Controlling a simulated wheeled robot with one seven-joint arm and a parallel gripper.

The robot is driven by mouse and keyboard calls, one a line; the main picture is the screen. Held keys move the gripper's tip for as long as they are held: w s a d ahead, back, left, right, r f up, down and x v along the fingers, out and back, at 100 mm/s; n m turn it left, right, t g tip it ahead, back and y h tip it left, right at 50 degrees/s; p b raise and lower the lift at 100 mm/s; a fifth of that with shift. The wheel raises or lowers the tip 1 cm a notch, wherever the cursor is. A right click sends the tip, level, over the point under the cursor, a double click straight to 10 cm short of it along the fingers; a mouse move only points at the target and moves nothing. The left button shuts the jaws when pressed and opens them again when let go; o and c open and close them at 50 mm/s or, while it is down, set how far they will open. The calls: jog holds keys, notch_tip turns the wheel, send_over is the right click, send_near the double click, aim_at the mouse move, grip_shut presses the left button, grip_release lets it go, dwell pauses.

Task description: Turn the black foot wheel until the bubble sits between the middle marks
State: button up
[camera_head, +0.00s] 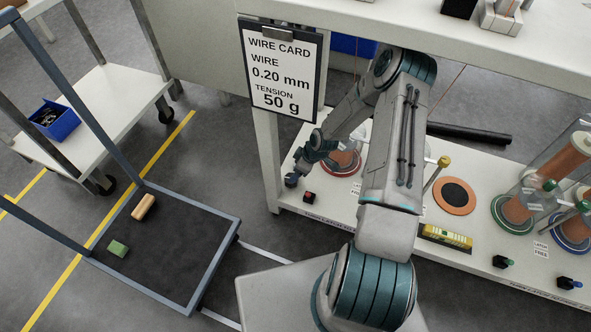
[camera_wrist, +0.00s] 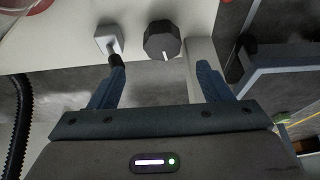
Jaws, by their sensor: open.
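The black foot wheel (camera_wrist: 162,40), faceted with a white mark on its rim, is at the upper middle of the wrist view. It appears as a small dark knob (camera_head: 291,181) at the bench's left front corner in the head view. My gripper (camera_wrist: 160,68) is open, its two blue fingers spread to either side below the wheel and not closed on it. In the head view my gripper (camera_head: 305,160) is low over that corner. A yellow-framed level (camera_head: 446,236) with a greenish vial lies at the bench's front edge; its bubble is too small to place.
A small block with a red top (camera_head: 309,196) stands close to the wheel. Under the overhead shelf are copper spools (camera_head: 566,165) and a brass-topped post (camera_head: 444,161). A hanging sign card (camera_head: 283,75) is above my gripper. A dark cart tray (camera_head: 175,245) stands left.

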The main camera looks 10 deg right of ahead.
aim_at(292, 174)
dwell(0.4)
jog(key=shift+w+a+n+g+b, duration=0.15)
jog(key=shift+w+n+g+b, duration=0.4)
jog(key=shift+n, duration=0.55)
jog(key=w+r+n+g+b, duration=0.1)
jog(key=n, duration=0.4)
jog(key=w+r+n+g+b, duration=0.1)
jog(key=w+r+n+g, duration=0.1)
jog(key=n, duration=0.3)
jog(key=w+d+r+n+g+b, duration=0.1)
jog(key=w+r+n+g, duration=0.1)
jog(key=n, duration=0.2)
jog(key=shift+w+d+n+h+b, duration=0.1)
jog(key=shift+w+n+h+b, duration=0.05)
jog(key=shift+n+h+b, duration=0.25)
jog(key=shift+n, duration=0.4)
jog(key=b+x, duration=0.2)
jog(key=x, duration=0.4)
jog(key=b+x, duration=0.3)
jog(key=x, duration=0.4)
jog(key=shift+s+d+r, duration=0.1)
jog(key=shift+s+d, duration=0.05)
jog(key=shift+s, duration=0.05)
jog(key=c, duration=1)
